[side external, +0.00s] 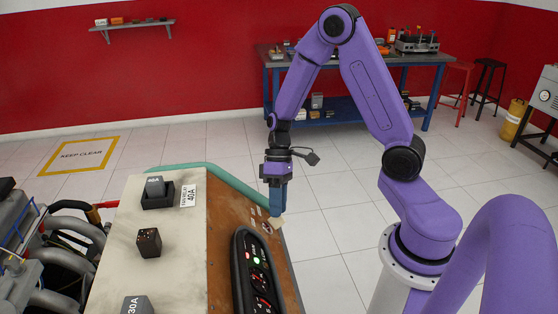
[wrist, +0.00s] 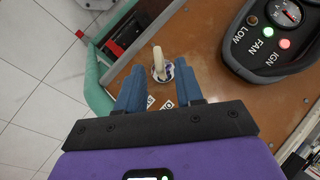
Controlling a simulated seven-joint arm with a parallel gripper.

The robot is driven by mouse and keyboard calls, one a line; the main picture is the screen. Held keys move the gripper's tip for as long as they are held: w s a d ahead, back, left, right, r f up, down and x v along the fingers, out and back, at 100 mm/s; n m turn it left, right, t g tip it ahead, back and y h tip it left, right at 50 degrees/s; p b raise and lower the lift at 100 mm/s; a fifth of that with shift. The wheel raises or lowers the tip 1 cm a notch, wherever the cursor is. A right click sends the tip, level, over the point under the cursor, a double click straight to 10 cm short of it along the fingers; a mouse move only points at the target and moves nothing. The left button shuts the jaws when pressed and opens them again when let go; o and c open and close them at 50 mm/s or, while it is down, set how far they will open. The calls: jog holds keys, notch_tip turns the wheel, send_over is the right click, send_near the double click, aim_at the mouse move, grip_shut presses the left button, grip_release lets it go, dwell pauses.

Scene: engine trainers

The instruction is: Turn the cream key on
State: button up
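The cream key (wrist: 158,58) stands upright in a small round lock with a white and purple-blue ring (wrist: 162,74) on the brown panel, in the wrist view. My gripper (wrist: 157,70) has its two blue fingers apart, one on each side of the key, with a gap visible on both sides. In the side view my gripper (side external: 277,212) points down over the far right edge of the panel (side external: 225,230), and its fingers mostly hide the key. Small white labels (wrist: 159,103) lie beside the lock, partly hidden by my fingers; I cannot read them fully.
A black instrument pod (side external: 258,275) stands on the panel near the lock, with IGN, FAN and LOW lamps; green and red ones glow. Relay blocks (side external: 149,242) sit on the pale part. Open floor lies to the right.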

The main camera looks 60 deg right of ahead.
jog(key=v, duration=1.4)
jog(key=shift+r, duration=0.15)
jog(key=s+a+n+t+h, duration=0.1)
jog(key=s+a+n, duration=0.3)
jog(key=s, duration=0.6)
jog(key=s+a+n+t+h, duration=0.2)
jog(key=s+a+n, duration=0.3)
jog(key=s, duration=0.5)
jog(key=shift+s+a+h, duration=0.35)
jog(key=shift+a+h, duration=0.35)
jog(key=shift+h, duration=0.2)
